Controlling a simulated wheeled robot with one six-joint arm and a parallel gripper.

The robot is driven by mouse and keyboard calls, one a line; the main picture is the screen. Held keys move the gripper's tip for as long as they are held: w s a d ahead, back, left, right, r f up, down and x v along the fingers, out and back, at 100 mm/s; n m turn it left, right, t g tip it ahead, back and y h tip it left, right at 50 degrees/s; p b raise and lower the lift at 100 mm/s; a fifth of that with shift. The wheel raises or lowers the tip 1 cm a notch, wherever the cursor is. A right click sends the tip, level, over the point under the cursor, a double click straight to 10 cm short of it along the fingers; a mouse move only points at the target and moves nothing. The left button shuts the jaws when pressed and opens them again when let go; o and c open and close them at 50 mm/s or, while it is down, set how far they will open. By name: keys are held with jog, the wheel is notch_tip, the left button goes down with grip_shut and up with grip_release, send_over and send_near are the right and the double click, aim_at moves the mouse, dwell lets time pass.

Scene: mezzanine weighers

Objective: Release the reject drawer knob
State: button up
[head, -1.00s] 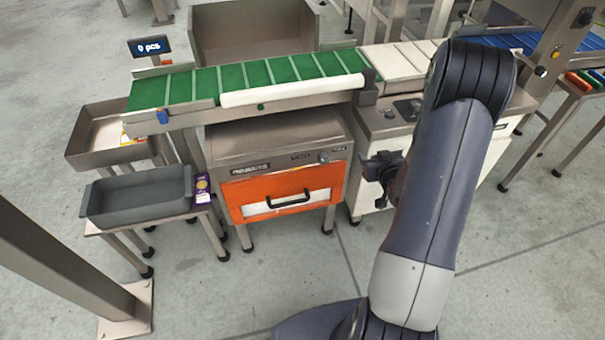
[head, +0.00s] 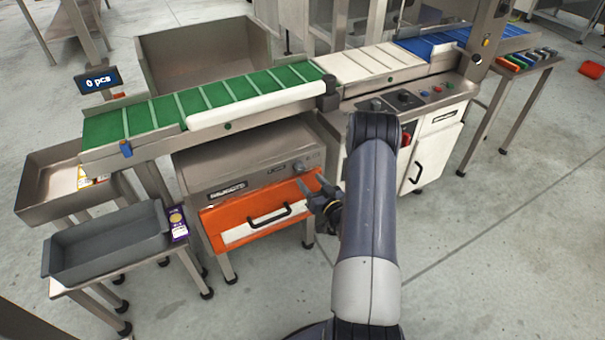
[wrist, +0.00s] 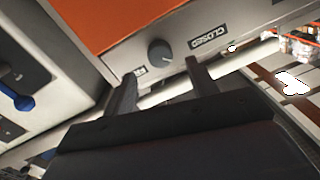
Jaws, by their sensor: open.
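The reject drawer knob (head: 298,166) is a small grey round knob at the upper right of the steel reject cabinet's front. It also shows in the wrist view (wrist: 160,52), near a "CLOSED" label (wrist: 208,38) and a second label too small to read. The orange reject drawer (head: 258,220) has a black handle and looks shut. My gripper (head: 311,182) is open and empty, just in front of the cabinet near the knob. In the wrist view the knob appears between and beyond the fingertips (wrist: 161,68), with no contact visible.
A green-slatted conveyor (head: 205,97) runs above the cabinet. A white cabinet (head: 437,142) stands to the right. A grey bin (head: 108,240) sits on a stand at the left, with a purple packet (head: 177,222) beside it. The floor in front is clear.

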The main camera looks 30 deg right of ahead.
aim_at(301, 171)
jog(key=w, duration=0.5)
jog(key=shift+a, duration=0.2)
jog(key=c, duration=1)
